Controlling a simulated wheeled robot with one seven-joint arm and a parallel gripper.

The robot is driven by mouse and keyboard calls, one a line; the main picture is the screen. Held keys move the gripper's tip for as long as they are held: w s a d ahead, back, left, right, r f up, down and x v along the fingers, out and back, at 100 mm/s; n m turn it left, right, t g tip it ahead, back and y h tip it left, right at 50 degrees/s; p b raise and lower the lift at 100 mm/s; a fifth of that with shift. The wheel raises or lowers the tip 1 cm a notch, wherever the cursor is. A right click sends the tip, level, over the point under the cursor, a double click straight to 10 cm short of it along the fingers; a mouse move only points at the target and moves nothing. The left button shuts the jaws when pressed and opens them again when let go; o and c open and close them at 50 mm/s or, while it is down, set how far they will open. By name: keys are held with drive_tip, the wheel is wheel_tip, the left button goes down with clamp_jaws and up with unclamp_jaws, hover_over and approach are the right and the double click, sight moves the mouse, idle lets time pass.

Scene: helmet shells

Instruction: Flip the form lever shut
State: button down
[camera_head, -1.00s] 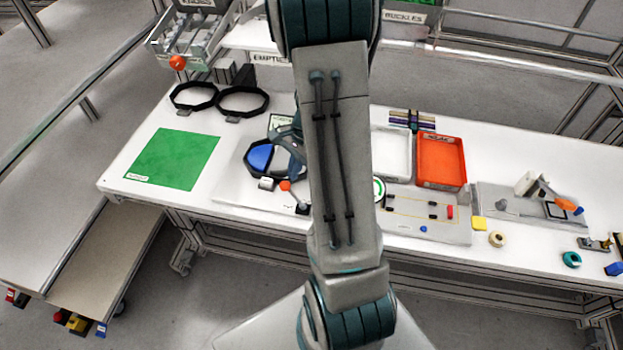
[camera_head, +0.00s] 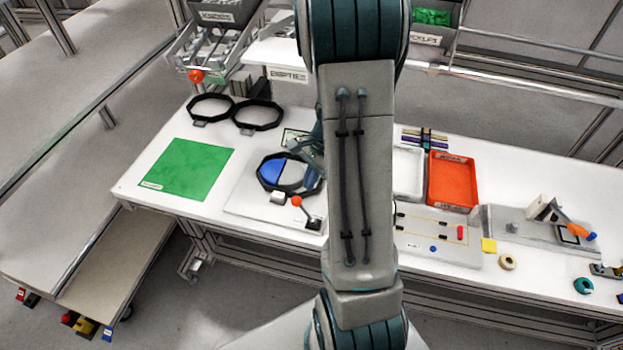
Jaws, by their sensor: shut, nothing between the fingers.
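The form (camera_head: 264,184) is a dark octagonal ring on a white base plate (camera_head: 246,205), with a blue piece (camera_head: 272,171) inside its left half. The form lever (camera_head: 304,210) stands at the form's front right, with an orange ball knob (camera_head: 297,201) leaning up and left from a dark pivot block. My gripper (camera_head: 312,165) shows only in part as blue-grey links at the form's right side, behind my arm. It appears shut and empty, above and right of the knob and apart from it. Its fingertips are mostly hidden.
A green mat (camera_head: 186,169) and two empty octagonal rings (camera_head: 257,115) lie to the left. A white tray (camera_head: 408,172) and an orange tray (camera_head: 452,181) stand right of my arm. A fixture with an orange handle (camera_head: 575,230) is further right. The table's front edge is close to the lever.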

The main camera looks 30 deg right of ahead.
drive_tip(key=w+r, duration=0.7)
drive_tip(key=r, duration=0.2)
drive_tip(key=shift+b, duration=0.35)
drive_tip(key=shift+r, duration=0.1)
